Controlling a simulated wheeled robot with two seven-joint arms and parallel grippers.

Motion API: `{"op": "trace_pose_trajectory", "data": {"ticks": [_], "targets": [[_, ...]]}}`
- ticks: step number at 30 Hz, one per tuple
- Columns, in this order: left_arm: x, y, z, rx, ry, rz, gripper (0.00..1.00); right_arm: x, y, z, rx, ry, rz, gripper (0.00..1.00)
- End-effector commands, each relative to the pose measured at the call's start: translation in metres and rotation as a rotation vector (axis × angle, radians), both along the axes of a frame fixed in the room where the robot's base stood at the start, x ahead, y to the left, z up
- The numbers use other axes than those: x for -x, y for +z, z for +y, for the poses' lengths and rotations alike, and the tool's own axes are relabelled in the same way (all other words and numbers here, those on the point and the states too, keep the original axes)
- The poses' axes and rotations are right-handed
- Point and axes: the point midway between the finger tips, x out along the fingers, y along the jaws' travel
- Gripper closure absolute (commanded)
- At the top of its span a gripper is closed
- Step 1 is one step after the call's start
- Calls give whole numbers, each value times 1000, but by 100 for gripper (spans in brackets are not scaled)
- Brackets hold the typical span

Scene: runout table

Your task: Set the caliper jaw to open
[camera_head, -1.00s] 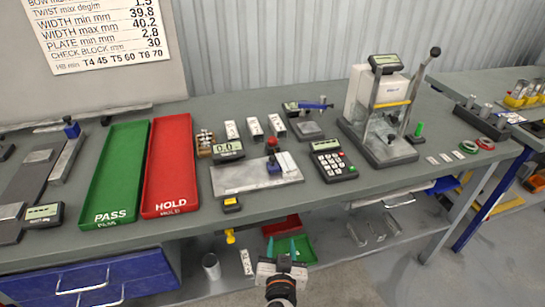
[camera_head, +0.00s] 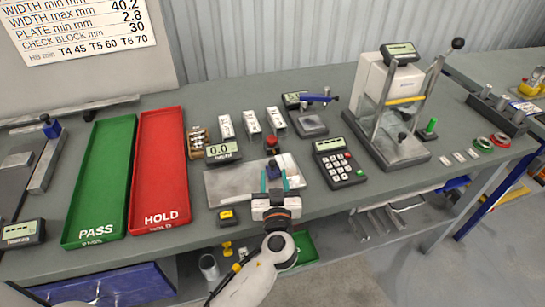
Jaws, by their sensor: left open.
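A flat grey metal fixture (camera_head: 228,185) lies on the bench with a digital display (camera_head: 223,151) reading 0.0 behind its left part. A dark blue block (camera_head: 274,168) and a red knob (camera_head: 271,142) stand on its right half. I cannot tell for sure that this is the caliper, or how its jaw is set. My left gripper (camera_head: 275,181) is open, its two teal fingers pointing away from me at the near side of the blue block. I cannot tell whether they touch it. The gripper body hides the fixture's near right edge. My right gripper is out of view.
A green PASS tray (camera_head: 103,185) and a red HOLD tray (camera_head: 159,170) lie to the left. A small yellow-black item (camera_head: 228,217) sits in front of the fixture. A keypad unit (camera_head: 338,163) and a lever press (camera_head: 400,155) stand to the right. White boxes (camera_head: 250,124) are behind.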

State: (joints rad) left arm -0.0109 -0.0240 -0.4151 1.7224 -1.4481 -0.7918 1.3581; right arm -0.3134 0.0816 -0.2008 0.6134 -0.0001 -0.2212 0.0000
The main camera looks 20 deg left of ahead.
Motion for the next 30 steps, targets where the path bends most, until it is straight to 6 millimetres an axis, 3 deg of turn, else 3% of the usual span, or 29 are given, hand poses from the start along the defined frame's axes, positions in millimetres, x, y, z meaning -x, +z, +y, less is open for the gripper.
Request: {"op": "trace_pose_trajectory", "data": {"ticks": [3,9,21,29,30], "targets": [[-22,5,9,-3,0,-1,59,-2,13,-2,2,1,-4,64],[-46,2,18,-1,1,0,59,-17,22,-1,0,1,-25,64],[-53,0,21,1,0,1,59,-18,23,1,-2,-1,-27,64],[-53,0,21,0,0,1,100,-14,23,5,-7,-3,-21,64],[-53,0,21,0,0,1,100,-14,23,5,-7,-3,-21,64]]}}
